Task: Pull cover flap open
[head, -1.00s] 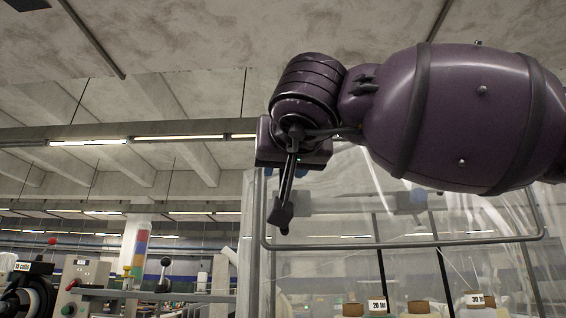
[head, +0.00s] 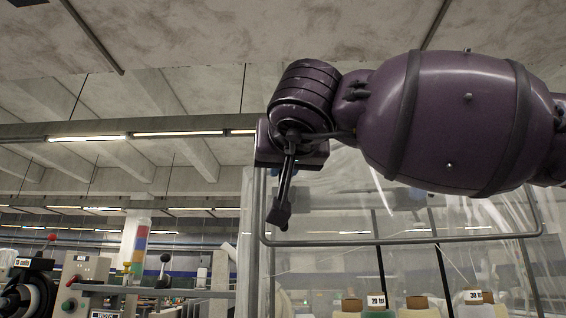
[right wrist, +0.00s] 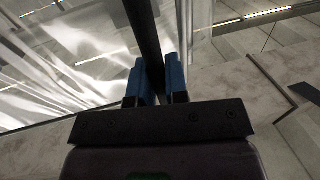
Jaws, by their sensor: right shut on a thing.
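The cover flap is a clear, creased plastic sheet in a bent grey tube frame (head: 400,240), on the right of the head view. The sheet (right wrist: 85,55) also fills the upper left of the right wrist view. My right gripper (right wrist: 158,82) has two blue fingers close on either side of a dark bar (right wrist: 142,25), shut on it. I cannot tell how this bar joins the flap frame. In the head view the right gripper (head: 292,160) is at the flap's upper left, its fingertips mostly hidden behind its own body. My left gripper is not in view.
Labelled yarn cones (head: 418,303) stand behind the plastic. A grey post (head: 247,240) stands at the flap's left edge. Machine parts with knobs (head: 92,268) fill the lower left. The space above them, under the ceiling beams, is open.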

